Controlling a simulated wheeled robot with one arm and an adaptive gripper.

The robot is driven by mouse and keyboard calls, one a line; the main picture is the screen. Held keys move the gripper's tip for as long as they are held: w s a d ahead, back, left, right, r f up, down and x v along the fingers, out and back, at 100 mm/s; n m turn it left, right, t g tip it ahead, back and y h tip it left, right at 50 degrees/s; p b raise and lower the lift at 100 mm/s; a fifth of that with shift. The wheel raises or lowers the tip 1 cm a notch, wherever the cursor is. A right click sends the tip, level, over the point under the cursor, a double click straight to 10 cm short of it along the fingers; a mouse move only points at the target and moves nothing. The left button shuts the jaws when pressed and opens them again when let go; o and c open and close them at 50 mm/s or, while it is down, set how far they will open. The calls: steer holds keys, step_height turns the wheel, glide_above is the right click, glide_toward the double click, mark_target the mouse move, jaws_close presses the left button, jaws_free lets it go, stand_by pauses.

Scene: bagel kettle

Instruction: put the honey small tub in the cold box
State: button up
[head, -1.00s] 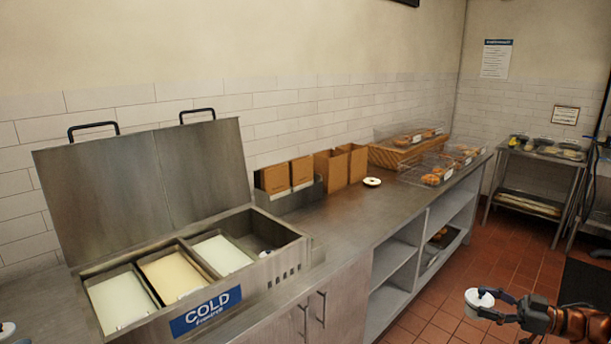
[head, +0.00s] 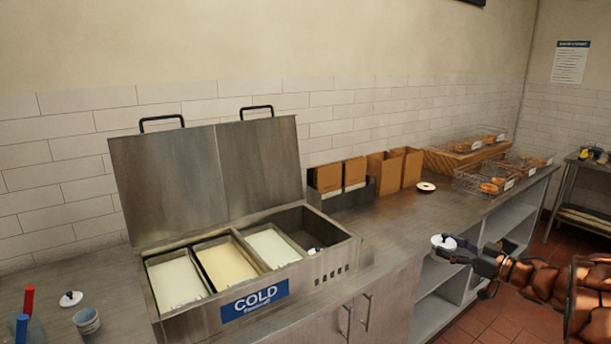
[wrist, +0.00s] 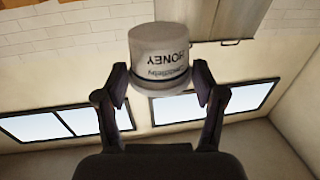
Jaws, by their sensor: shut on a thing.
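The honey small tub (wrist: 160,52) is a pale round tub with "HONEY" lettered on its side, upside down in the wrist view. My gripper (wrist: 158,82) is shut on it, one finger on each side. In the head view the tub (head: 443,243) and my gripper (head: 462,252) are at the right, in front of the counter's front edge. The cold box (head: 345,256) stands on the counter to their left with its lid (head: 205,175) raised. Several of its bays hold pale contents. The right bay is mostly empty, with a small white-topped item (head: 314,251) at its front.
A white lid (head: 70,298), a small cup (head: 87,321) and red and blue handles (head: 28,300) are at the left. Brown boxes (head: 384,168), a white ring-shaped item (head: 426,187) and bagel trays (head: 492,180) stand along the counter. Counter (head: 385,235) right of the cold box is clear.

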steer(key=w+a+r+m+t+h, duration=0.2)
steer(key=w+a+h, duration=0.1)
steer(key=w+a, duration=0.85)
steer(key=shift+s+a+r+m+t+h, duration=1.05)
steer(key=shift+a+m+h, duration=2.4)
steer(key=shift+a, duration=3.25)
step_height(320, 180, down, 7)
steer(key=n+h+b, duration=0.1)
steer(key=b, duration=0.5)
steer(key=shift+s+d+h+b, duration=0.15)
steer(key=shift+s+h+b, duration=0.05)
steer(key=shift+h+b, duration=0.15)
steer(key=shift+n, duration=0.25)
steer(key=shift+s+d+f+b, duration=0.25)
steer(key=shift+d+f+b, duration=0.45)
steer(key=shift+d+f, duration=0.15)
steer(key=shift+s+d+f+b, duration=0.25)
steer(key=shift+d+f+b, duration=0.45)
steer(key=shift+d+f, duration=0.1)
